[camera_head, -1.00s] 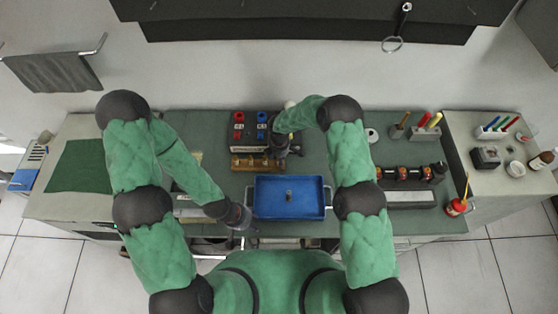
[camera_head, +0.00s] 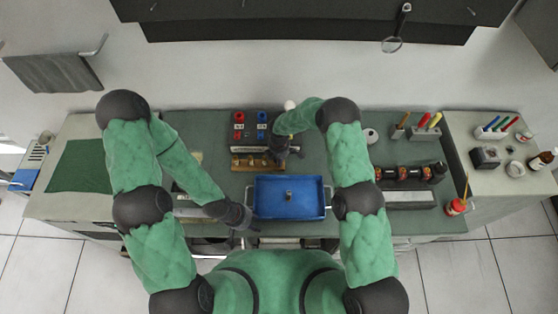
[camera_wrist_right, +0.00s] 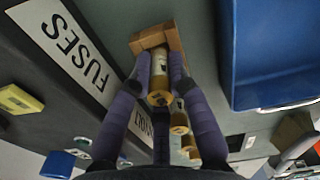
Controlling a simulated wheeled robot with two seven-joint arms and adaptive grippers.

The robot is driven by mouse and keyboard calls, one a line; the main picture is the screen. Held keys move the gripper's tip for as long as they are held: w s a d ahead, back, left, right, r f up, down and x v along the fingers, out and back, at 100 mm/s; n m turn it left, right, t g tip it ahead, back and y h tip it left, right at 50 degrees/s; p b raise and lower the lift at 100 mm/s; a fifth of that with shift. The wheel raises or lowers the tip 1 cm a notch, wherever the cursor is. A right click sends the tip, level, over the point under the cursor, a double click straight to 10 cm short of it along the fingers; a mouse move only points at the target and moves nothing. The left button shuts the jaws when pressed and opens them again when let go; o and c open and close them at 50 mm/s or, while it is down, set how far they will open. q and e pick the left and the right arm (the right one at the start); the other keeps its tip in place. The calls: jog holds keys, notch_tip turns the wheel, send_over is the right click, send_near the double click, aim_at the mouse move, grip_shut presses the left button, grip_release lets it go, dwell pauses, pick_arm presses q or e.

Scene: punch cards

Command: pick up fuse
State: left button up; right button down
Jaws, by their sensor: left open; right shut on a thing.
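A wooden fuse rack (camera_head: 246,163) stands behind the blue tray in the head view; its end (camera_wrist_right: 174,38) shows in the right wrist view. My right gripper (camera_head: 283,156) is at the rack's right end. In the right wrist view its purple fingers (camera_wrist_right: 160,72) are shut on a cream fuse (camera_wrist_right: 160,64) with brass-coloured caps. I cannot tell whether this fuse is clear of the rack. More fuses (camera_wrist_right: 180,122) show below it, partly hidden by a finger. My left gripper (camera_head: 242,217) is open and empty near the tray's left side.
A blue tray (camera_head: 262,214) with a small object (camera_head: 289,195) in it lies in front of the rack. A block with red and blue terminals (camera_head: 250,128) stands behind the rack. A FUSES label (camera_wrist_right: 65,42) lies beside it. Dark cylinders (camera_head: 402,173) stand at the right.

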jog(key=shift+r, duration=0.5)
notch_tip(320, 180, up, 2)
jog(key=shift+w+r+p, duration=0.1)
jog(key=shift+r+p, duration=0.1)
jog(key=shift+p, duration=0.5)
jog(key=s+d+r, duration=0.2)
jog(key=s+r, duration=0.7)
jog(key=s, duration=0.5)
jog(key=shift+d+r+p, duration=0.3)
jog(key=shift+p, duration=0.1)
